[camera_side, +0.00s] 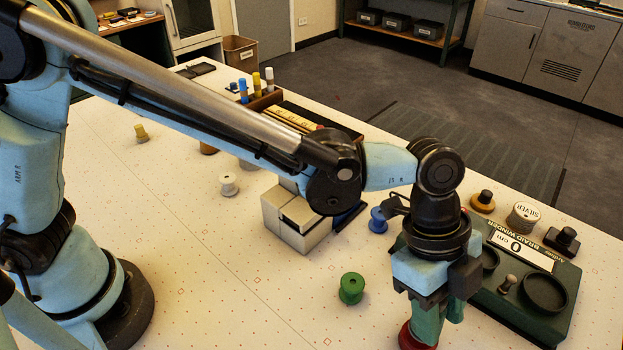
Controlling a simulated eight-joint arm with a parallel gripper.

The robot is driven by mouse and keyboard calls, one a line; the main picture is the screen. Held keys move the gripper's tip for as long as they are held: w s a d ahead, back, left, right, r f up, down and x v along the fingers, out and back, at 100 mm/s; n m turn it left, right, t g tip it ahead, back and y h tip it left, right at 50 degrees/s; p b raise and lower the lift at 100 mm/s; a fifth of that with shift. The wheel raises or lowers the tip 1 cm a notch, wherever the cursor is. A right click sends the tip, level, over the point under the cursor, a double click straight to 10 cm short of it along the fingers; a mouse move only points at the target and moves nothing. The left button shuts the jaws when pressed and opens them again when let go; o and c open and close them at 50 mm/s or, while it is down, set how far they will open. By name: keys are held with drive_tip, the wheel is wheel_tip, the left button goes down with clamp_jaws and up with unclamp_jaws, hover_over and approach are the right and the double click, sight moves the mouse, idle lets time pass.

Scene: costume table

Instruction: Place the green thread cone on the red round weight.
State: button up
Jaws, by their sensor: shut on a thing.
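My gripper (437,312) points down near the bottom edge, to the right of centre. It is shut on the green thread cone (427,325), which shows only partly between the fingers. The red round weight (408,340) is directly below the cone in the picture, cut off by the bottom edge and partly hidden. The cone's lower end overlaps the weight in this view; I cannot tell whether they touch.
A green spool (351,288) stands left of my gripper. A dark green braid winder (525,290) lies close on the right. The table's left front is mostly clear.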

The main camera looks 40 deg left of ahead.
drive_tip(key=shift+f, duration=0.85)
drive_tip(key=shift+f, duration=0.1)
drive_tip(key=o, duration=1)
drive_tip(key=shift+o, duration=0.2)
drive_tip(key=v, duration=1.2)
